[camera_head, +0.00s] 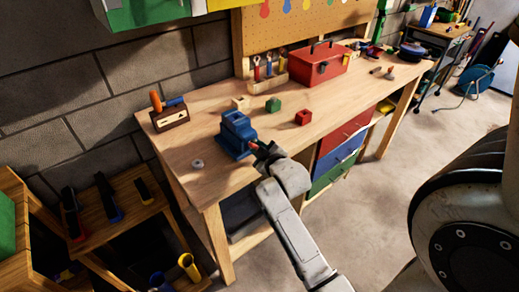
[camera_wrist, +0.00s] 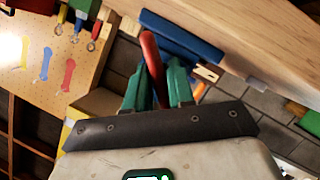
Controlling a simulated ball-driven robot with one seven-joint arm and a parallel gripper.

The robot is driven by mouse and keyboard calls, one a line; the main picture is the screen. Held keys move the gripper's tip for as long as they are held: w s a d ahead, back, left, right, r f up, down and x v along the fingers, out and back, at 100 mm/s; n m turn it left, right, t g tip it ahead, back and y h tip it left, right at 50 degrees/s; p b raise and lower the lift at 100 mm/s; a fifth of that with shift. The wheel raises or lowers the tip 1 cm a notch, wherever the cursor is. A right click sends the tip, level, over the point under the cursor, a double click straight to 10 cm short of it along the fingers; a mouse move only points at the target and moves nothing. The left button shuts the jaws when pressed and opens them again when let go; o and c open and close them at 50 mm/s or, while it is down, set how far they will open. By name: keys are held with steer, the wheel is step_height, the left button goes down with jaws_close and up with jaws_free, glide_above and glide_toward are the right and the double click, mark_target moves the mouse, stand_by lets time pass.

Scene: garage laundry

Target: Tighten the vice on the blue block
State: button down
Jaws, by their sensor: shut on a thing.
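The blue vice (camera_head: 236,133) stands at the front edge of the wooden workbench, left of its middle; part of its blue body also shows in the wrist view (camera_wrist: 182,37). Its red handle (camera_wrist: 152,55) sits between the teal fingers of my gripper (camera_wrist: 157,82). In the head view my gripper (camera_head: 259,148) reaches the vice's front from the right and below, shut on the handle. I cannot pick out a separate blue block from the blue vice in either view.
The workbench (camera_head: 205,146) holds a wooden block (camera_head: 240,102), a green block (camera_head: 273,105) and a red block (camera_head: 304,117) behind and right of the vice. A tool holder (camera_head: 170,118) stands left, a red toolbox (camera_head: 318,66) at the back. Concrete floor is open at right.

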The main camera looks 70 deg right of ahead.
steer(key=shift+s+f, duration=0.2)
steer(key=shift+f, duration=0.15)
steer(key=c, duration=1.4)
jaws_free()
steer(key=shift+o, duration=1.4)
steer(key=shift+w+r, duration=0.1)
steer(key=shift+r, duration=0.1)
steer(key=shift+a, duration=0.1)
steer(key=b+v, duration=0.1)
steer(key=v, duration=0.9)
steer(key=shift+s+a+b, duration=0.25)
steer(key=shift+b, duration=0.05)
steer(key=shift+r, duration=0.1)
